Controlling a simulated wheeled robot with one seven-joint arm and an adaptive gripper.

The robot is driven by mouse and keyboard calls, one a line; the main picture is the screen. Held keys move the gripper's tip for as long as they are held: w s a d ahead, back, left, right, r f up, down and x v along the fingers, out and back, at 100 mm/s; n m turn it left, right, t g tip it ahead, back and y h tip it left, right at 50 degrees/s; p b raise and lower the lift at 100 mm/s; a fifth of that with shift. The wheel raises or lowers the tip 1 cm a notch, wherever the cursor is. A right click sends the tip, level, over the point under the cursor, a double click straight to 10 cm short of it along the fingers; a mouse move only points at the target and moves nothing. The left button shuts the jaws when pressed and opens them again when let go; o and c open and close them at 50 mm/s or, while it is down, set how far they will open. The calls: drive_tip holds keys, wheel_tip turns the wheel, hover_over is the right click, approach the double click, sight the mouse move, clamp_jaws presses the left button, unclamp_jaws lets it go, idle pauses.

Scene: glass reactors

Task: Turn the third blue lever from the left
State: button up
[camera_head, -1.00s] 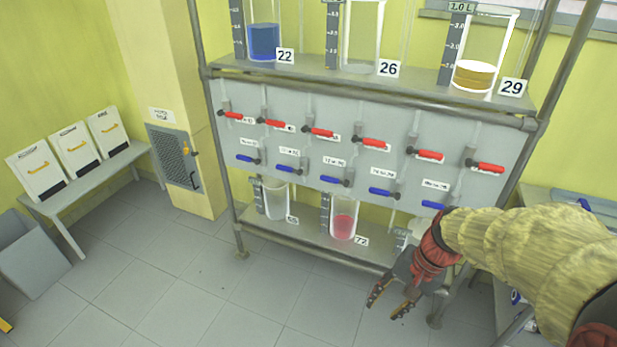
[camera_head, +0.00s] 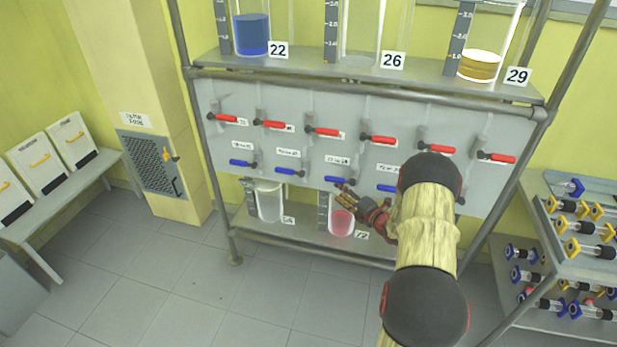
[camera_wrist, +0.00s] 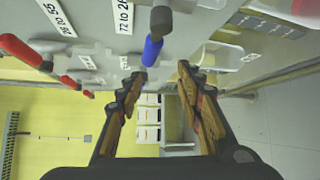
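The third blue lever from the left (camera_head: 337,180) sits on the grey panel, in the lower row, pointing left of its dark pivot. In the wrist view a blue lever (camera_wrist: 152,51) hangs from a dark pivot between the lines of my two fingers, its free end close to the level of the fingertips. My gripper (camera_head: 344,191) is just below the third lever in the head view. In the wrist view my gripper (camera_wrist: 160,76) is open, with a gap on each side of the lever. The fingers appear not to touch it.
Neighbouring blue levers (camera_head: 290,171) and (camera_head: 387,188) flank it, and red levers (camera_head: 323,131) run above. A beaker with pink liquid (camera_head: 341,222) stands on the shelf below my gripper. A rack pole (camera_head: 530,150) is at right.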

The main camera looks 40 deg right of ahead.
sight(335, 181)
drive_tip(key=w+m, duration=0.1)
drive_tip(key=w, duration=0.1)
drive_tip(key=w+d+m+b, duration=0.1)
drive_tip(key=w, duration=0.1)
drive_tip(key=w+d+m+h+b, duration=0.1)
drive_tip(key=w+m, duration=0.1)
drive_tip(key=shift+w+r+t, duration=0.2)
drive_tip(key=shift+w+t, duration=0.1)
drive_tip(key=shift+w, duration=0.05)
drive_tip(key=shift+w+d+r, duration=0.1)
drive_tip(key=shift+w, duration=0.3)
drive_tip(key=shift+c, duration=1.3)
clamp_jaws()
